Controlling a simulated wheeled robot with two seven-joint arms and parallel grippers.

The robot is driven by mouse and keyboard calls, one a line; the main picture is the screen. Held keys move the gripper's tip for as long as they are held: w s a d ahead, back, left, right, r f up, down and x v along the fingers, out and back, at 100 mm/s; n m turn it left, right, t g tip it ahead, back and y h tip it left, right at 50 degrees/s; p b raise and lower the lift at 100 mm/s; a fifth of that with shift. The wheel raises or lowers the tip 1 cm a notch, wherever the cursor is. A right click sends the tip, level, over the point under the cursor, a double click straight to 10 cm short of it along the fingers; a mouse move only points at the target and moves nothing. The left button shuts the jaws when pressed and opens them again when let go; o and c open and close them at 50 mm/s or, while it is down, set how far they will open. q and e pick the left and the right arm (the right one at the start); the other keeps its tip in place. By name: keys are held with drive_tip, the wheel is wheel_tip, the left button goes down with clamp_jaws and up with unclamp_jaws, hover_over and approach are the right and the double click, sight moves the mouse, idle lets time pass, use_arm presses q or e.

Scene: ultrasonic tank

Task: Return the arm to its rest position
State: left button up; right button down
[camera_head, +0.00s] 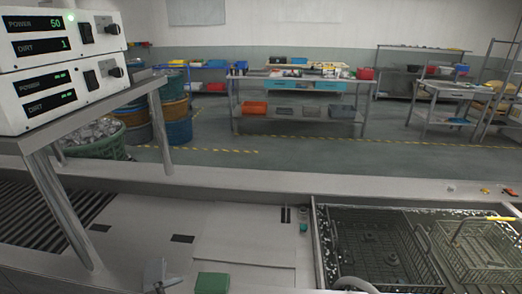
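Neither of my arms nor grippers shows clearly in the head view, so their pose cannot be told from here. A grey metal piece (160,276) stands at the front edge of the steel worktop (245,235), its lower part cut off by the picture edge. A green block (212,283) lies just right of it. The ultrasonic tank (316,250) is at the right, with liquid and two wire baskets, a left one (432,262) and a right one (487,232).
Two control boxes (55,40) with lit displays stand on a raised steel shelf (85,118) at left. A yellow-handled item (480,220) lies across the right basket. Small coloured pieces (497,190) lie on the back ledge. The worktop's middle is clear. Benches and drums stand beyond.

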use_arm(q)
drive_tip(key=s+a+f+n+g+y, duration=0.25)
drive_tip(key=s+f+n, duration=0.2)
drive_tip(key=s, duration=0.55)
drive_tip(key=s+a+f+n+g+y, duration=0.2)
drive_tip(key=s+f+n+g+y, duration=0.15)
drive_tip(key=s+n, duration=0.4)
drive_tip(key=s+f+m+b, duration=0.2)
drive_tip(key=s+f, duration=0.1)
drive_tip(key=f, duration=2.6)
drive_tip(key=s+a+f+g+b, duration=0.1)
drive_tip(key=s+a+f+g, duration=0.1)
drive_tip(key=s+f, duration=1.4)
drive_tip(key=shift+s+a, duration=0.3)
drive_tip(key=shift+a, duration=0.1)
